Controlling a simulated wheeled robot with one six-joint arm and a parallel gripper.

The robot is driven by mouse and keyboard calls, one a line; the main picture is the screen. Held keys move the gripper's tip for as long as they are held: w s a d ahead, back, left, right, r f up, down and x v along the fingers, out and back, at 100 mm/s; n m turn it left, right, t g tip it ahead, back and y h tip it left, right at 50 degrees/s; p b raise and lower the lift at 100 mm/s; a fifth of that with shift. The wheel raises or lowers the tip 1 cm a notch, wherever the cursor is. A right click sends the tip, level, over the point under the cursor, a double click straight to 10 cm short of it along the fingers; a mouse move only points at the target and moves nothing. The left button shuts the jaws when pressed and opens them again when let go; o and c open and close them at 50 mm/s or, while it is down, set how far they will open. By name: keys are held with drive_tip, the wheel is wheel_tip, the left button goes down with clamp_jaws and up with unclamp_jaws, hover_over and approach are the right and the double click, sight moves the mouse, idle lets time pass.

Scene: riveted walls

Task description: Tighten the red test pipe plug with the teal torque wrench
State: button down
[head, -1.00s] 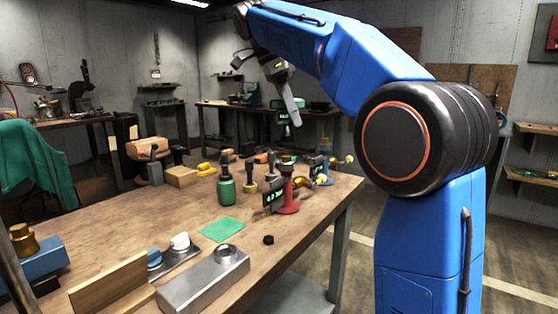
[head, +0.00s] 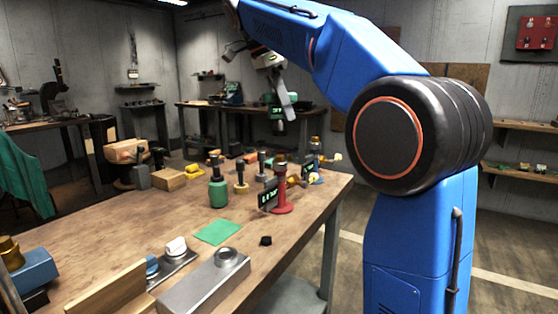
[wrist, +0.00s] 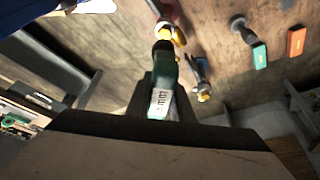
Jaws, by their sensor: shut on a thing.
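The red test pipe (head: 281,195) stands upright near the right edge of the workbench, with a brass-coloured plug (head: 281,159) on top and a dark display beside it. My gripper (head: 289,108) is raised above the bench, shut on the teal torque wrench (head: 279,114), which hangs downward. In the wrist view the wrench (wrist: 163,82) shows its green body, a pale display and a dark end. That end appears near a brass part and a red part at the top, but I cannot tell contact there. In the head view the wrench is apart from the plug.
The bench holds a green bottle-shaped tool (head: 218,190), a green mat (head: 217,232), a small black cap (head: 265,240), a metal block (head: 205,284) and a wooden block (head: 169,180). A blue-based pipe (head: 315,165) stands behind the red one. Floor is clear beyond the bench's right edge.

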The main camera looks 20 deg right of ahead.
drive_tip(key=n+t, duration=0.1)
drive_tip(key=n, duration=0.3)
drive_tip(key=shift+w+t, duration=0.2)
drive_tip(key=shift+t, duration=0.2)
drive_tip(key=shift+w+n, duration=0.15)
drive_tip(key=shift+n, duration=0.55)
drive_tip(key=shift+t, duration=0.3)
drive_tip(key=shift+w+a+n+t+y, duration=0.15)
drive_tip(key=shift+n+t+y, duration=0.25)
drive_tip(key=shift+n, duration=1.1)
